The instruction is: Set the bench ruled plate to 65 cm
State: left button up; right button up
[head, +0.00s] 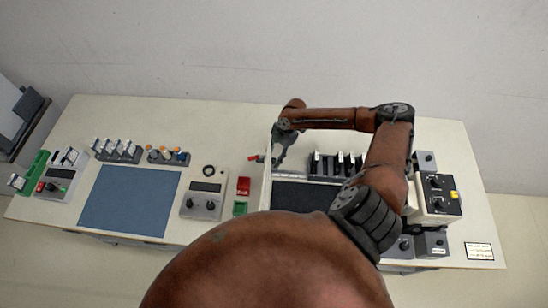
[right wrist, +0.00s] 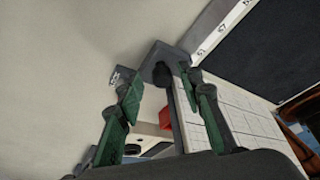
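The ruled plate (head: 266,187) stands as a thin pale upright sheet left of a dark panel in the head view. In the right wrist view the plate (right wrist: 240,118) has a white gridded face, and a dark bracket (right wrist: 164,60) with a dark round part sits at its top end. A white scale strip (right wrist: 210,40) with small numbers runs beside the bracket; the setting cannot be read clearly. My right gripper (right wrist: 162,85) is open, with green-padded fingers apart on either side of the bracket and plate edge. It also shows in the head view (head: 279,156). My left gripper is out of view.
A blue mat (head: 130,200), a grey meter box (head: 203,200) and red and green blocks lie left of the plate. A dark panel (head: 300,197), black clips (head: 335,163) and a white box with knobs (head: 437,195) are at the right. My right arm hides part of the bench.

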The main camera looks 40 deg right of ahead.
jog(key=v, duration=1.2)
dwell(0.4)
